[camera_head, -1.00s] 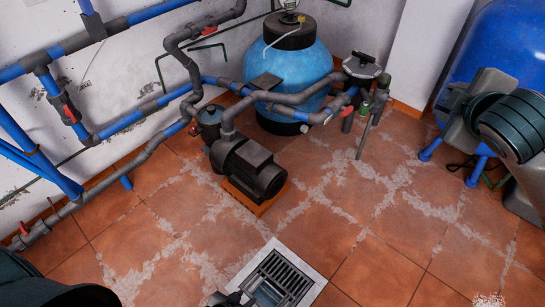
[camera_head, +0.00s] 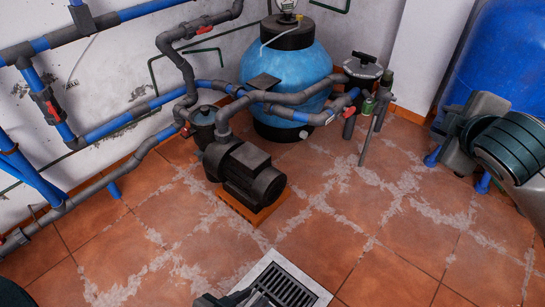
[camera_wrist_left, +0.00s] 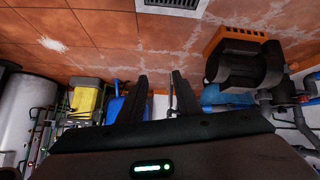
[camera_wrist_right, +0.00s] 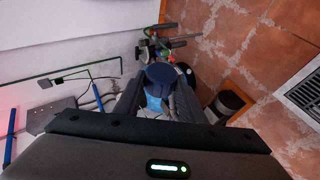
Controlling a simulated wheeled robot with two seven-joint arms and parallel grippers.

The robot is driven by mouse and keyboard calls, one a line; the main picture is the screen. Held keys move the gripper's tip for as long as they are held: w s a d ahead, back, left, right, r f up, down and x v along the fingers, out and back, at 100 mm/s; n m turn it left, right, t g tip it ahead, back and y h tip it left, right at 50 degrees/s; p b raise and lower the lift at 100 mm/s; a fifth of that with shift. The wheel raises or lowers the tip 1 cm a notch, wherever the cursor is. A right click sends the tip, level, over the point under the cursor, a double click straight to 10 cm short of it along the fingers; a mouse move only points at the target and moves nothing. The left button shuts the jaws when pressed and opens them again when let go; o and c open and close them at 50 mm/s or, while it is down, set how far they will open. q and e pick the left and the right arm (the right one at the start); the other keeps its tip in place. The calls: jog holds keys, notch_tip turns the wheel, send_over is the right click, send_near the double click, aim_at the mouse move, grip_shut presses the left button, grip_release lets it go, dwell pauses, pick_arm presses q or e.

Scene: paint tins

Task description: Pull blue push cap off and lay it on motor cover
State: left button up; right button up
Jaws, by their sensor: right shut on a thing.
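In the right wrist view my right gripper (camera_wrist_right: 158,92) is shut on the dark blue push cap (camera_wrist_right: 162,72), which sits between its fingertips. The fingers cover its sides. In the left wrist view my left gripper (camera_wrist_left: 159,80) has its fingers apart with nothing between them. The black motor cover (camera_head: 247,172) lies on its orange base left of centre in the head view. It also shows in the left wrist view (camera_wrist_left: 240,68) and right wrist view (camera_wrist_right: 230,103), apart from both grippers.
A floor drain (camera_head: 283,288) lies in front of the motor. A light blue tank (camera_head: 290,70) and grey pipes (camera_head: 290,98) stand behind it. A filter housing (camera_head: 362,72) is right of the tank. Blue and grey pipes run along the left wall.

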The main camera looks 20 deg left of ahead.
dwell(0.5)
